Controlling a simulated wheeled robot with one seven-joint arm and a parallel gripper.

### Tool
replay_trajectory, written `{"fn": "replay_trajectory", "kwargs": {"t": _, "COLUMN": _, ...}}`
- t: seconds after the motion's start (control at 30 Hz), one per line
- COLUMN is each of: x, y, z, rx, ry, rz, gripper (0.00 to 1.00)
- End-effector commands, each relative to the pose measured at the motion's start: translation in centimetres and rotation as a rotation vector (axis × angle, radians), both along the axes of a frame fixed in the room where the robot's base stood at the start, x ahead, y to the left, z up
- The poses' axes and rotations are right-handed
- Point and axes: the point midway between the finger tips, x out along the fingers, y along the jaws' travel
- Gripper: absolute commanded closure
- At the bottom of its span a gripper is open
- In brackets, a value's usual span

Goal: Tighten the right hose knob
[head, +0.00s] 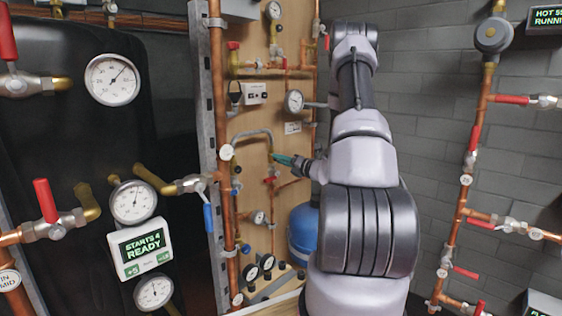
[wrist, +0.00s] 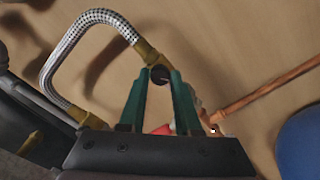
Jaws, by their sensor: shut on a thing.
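The braided hose (wrist: 85,40) arches between two brass end fittings in the wrist view. It also shows on the wooden panel in the head view (head: 250,134). The right hose knob (wrist: 160,75) is dark and round and sits at the brass fitting (wrist: 146,52) on the hose's right end. My gripper (wrist: 160,80) has its two teal fingers on either side of this knob, shut on it. In the head view my gripper (head: 283,160) reaches left to the hose's right end, and the knob is too small to make out there.
A copper pipe (wrist: 265,92) and a blue tank (wrist: 303,145) lie right of my gripper in the wrist view. In the head view the blue tank (head: 303,235) stands below my gripper.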

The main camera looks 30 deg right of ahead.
Motion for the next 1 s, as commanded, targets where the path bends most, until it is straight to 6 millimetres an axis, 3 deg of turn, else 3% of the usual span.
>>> {"fn": "replay_trajectory", "kwargs": {"t": 1.0, "x": -0.05, "y": -0.09, "z": -0.04, "rx": 0.905, "ry": 0.33, "rz": -0.002, "gripper": 1.0}}
